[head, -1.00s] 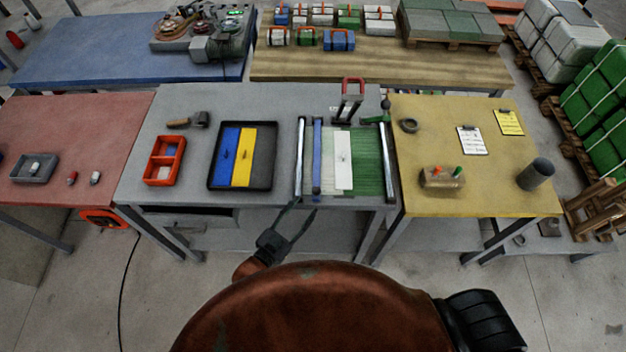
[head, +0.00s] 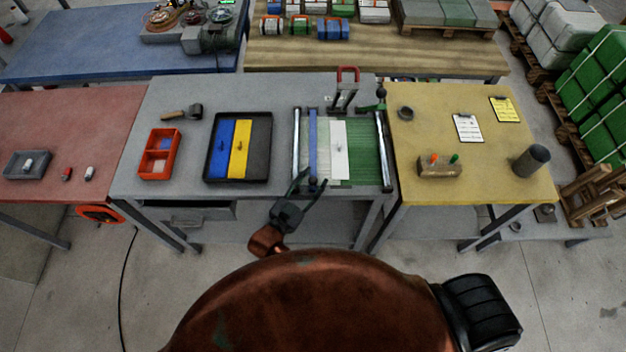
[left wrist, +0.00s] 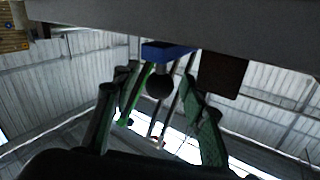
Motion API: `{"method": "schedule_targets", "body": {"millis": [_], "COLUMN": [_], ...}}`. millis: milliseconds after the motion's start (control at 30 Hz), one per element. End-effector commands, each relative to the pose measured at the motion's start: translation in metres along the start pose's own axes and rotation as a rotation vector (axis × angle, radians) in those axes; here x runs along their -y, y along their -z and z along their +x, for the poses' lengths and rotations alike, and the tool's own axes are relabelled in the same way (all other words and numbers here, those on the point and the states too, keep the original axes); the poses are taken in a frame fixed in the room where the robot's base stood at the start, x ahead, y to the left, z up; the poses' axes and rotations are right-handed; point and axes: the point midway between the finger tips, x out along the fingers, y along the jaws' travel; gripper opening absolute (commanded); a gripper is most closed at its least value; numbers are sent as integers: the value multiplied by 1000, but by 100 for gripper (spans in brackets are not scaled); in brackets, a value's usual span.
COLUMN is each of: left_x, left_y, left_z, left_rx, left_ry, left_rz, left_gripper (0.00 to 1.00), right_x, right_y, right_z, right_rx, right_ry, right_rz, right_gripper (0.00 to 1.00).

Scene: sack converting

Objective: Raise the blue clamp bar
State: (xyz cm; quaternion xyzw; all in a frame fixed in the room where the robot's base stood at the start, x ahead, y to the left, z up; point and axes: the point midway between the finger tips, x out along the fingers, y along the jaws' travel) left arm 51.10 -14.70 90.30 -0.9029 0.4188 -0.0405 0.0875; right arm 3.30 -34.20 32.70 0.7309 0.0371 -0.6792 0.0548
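The blue clamp bar (head: 313,135) lies lengthwise across the green-and-white sheet bed (head: 365,155) on the grey table. A dark round knob (head: 313,184) is at its near end. My left gripper (head: 311,184) is at the table's front edge, its fingers open on either side of this knob. In the left wrist view the bar's blue end (left wrist: 168,50) and the black knob (left wrist: 160,86) show between the two open fingers (left wrist: 160,78). Gaps show beside the knob, so I see no grip on it. My right gripper is not in view.
Metal rails (head: 296,150) flank the bed, with a red-handled device (head: 347,75) behind it. A black tray (head: 262,170) with blue and yellow strips and a red bin (head: 146,165) stand left. A yellow table (head: 490,185) adjoins on the right.

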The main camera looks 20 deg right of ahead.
Motion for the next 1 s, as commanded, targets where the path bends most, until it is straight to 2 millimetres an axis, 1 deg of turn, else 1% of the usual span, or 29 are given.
{"method": "schedule_targets", "body": {"millis": [33,67,533,567,1000], "left_x": [0,0,0,0,1], "left_y": [0,0,0,0,2], "left_z": [0,0,0,0,0], "left_rx": [0,0,0,0,2], "left_ry": [0,0,0,0,0], "left_rz": [0,0,0,0,-1], "left_gripper": [36,34,1,0,0], "right_x": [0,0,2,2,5], "right_y": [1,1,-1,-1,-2], "right_z": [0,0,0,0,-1], "right_rx": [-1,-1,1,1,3], "right_ry": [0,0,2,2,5], "right_rz": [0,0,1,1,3], "right_gripper": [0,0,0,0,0]}}
